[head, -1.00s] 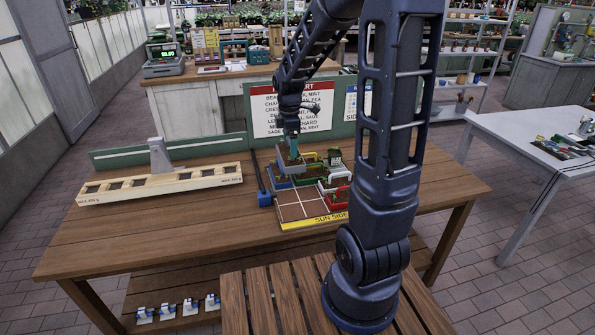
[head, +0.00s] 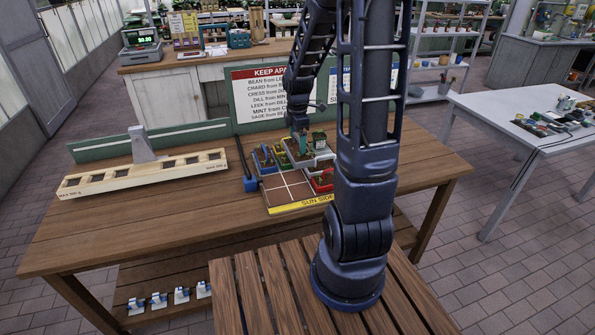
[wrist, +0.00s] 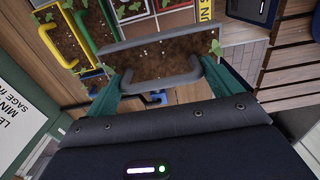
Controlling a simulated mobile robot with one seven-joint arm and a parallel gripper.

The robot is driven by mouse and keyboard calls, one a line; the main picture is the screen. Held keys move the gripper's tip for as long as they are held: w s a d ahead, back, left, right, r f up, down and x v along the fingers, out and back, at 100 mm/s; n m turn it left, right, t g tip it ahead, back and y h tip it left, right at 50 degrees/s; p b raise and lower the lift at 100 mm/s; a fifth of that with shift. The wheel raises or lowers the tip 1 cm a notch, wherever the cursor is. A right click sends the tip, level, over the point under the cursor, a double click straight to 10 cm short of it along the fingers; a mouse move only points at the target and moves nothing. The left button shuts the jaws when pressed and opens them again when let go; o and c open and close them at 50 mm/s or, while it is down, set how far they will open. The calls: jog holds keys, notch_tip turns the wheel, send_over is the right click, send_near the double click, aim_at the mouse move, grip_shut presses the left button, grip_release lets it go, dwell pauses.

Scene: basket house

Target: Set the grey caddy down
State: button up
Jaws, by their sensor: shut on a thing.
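The grey caddy (head: 324,156) holds dark soil and small green seedlings. It is at the back right of the planting tray (head: 284,208) in the head view. My gripper (head: 302,141) is over it and shut on its grey handle. In the wrist view the caddy (wrist: 150,43) is in front of my gripper (wrist: 160,88), with a teal finger at each side of the handle. I cannot tell whether its bottom touches the tray or hangs just above it.
Blue caddies (head: 262,160), a yellow caddy (wrist: 50,46), a green caddy (wrist: 82,30) and a red caddy (head: 322,184) stand close around it. The tray's front squares are bare. A sign board (head: 262,97) rises behind.

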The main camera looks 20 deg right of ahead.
notch_tip(320, 180, down, 13)
jog(key=shift+f, duration=0.2)
dwell(0.5)
jog(key=shift+f, duration=0.1)
jog(key=o, duration=1.2)
notch_tip(320, 180, up, 11)
jog(key=shift+r, duration=0.1)
jog(key=shift+s+r, duration=0.1)
jog(key=shift+r, duration=0.7)
jog(key=s+r+m+t, duration=0.4)
jog(key=s+r+m, duration=1.4)
jog(key=s+r, duration=0.2)
jog(key=shift+s+a+r+t, duration=0.3)
jog(key=shift+s+r, duration=0.05)
jog(key=shift+s, duration=0.1)
